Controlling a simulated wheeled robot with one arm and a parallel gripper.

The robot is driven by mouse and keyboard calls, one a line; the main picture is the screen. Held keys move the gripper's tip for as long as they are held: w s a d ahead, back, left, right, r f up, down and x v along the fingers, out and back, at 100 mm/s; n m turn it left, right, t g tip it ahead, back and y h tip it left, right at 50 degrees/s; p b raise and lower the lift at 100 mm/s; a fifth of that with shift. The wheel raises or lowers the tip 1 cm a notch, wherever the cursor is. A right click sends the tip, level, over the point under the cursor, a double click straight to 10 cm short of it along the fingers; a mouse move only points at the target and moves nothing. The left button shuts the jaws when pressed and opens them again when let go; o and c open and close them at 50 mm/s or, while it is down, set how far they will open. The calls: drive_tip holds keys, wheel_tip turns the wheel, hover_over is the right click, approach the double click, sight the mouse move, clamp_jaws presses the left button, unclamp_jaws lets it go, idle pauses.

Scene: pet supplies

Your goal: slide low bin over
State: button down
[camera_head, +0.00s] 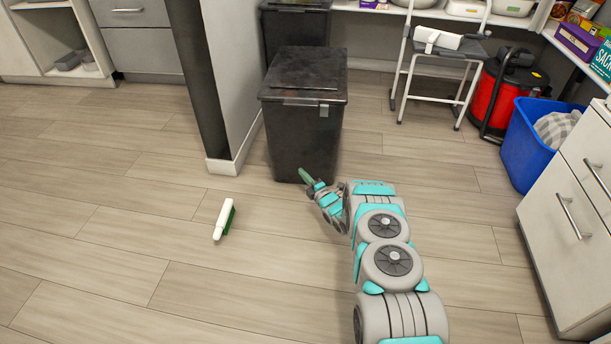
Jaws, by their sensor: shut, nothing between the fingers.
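The low bin is a dark grey lidded bin (305,112) that stands upright on the wooden floor near the middle of the view. My gripper (304,174) is shut and empty, low at the front of the bin near its base. Its tip overlaps the bin's lower front in the picture; I cannot tell whether it touches. My arm reaches in from the lower right.
A second dark bin (294,27) stands behind. A white wall end (233,85) is close on the bin's left. A white and green brush (224,219) lies on the floor.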

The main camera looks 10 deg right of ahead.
drive_tip(key=p+v, duration=0.1)
drive_tip(key=v, duration=0.8)
drive_tip(key=shift+s+d, duration=0.2)
drive_tip(key=shift+s, duration=0.1)
drive_tip(key=w+d+r+m+g+h+p, duration=0.1)
drive_tip(key=w+r+m+g+h, duration=0.15)
drive_tip(key=r, duration=0.45)
drive_tip(key=w+d+r+m+g+h+p, duration=0.1)
drive_tip(key=w+r+m+h, duration=0.15)
drive_tip(key=r, duration=0.35)
drive_tip(key=s+d+r+m+g+h+p, duration=0.2)
drive_tip(key=s+r+m+g, duration=0.35)
drive_tip(key=s+r, duration=0.7)
drive_tip(key=s+a+r+m+g+p, duration=0.1)
drive_tip(key=s+r+m+g, duration=0.2)
drive_tip(key=s, duration=1.3)
drive_tip(key=s+a+r+m+g+p, duration=0.1)
drive_tip(key=s+r+m, duration=0.4)
drive_tip(key=s+r, duration=0.5)
drive_tip(key=s+a+r+m+g+p, duration=0.1)
drive_tip(key=s+a+r+m+g, duration=0.2)
drive_tip(key=s, duration=2)
wheel_tip(320, 180, up, 3)
drive_tip(key=shift+s+a+r+m+g, duration=0.15)
drive_tip(key=shift+s+m+g, duration=0.15)
drive_tip(key=shift+m+g, duration=0.6)
drive_tip(key=shift+n, duration=0.25)
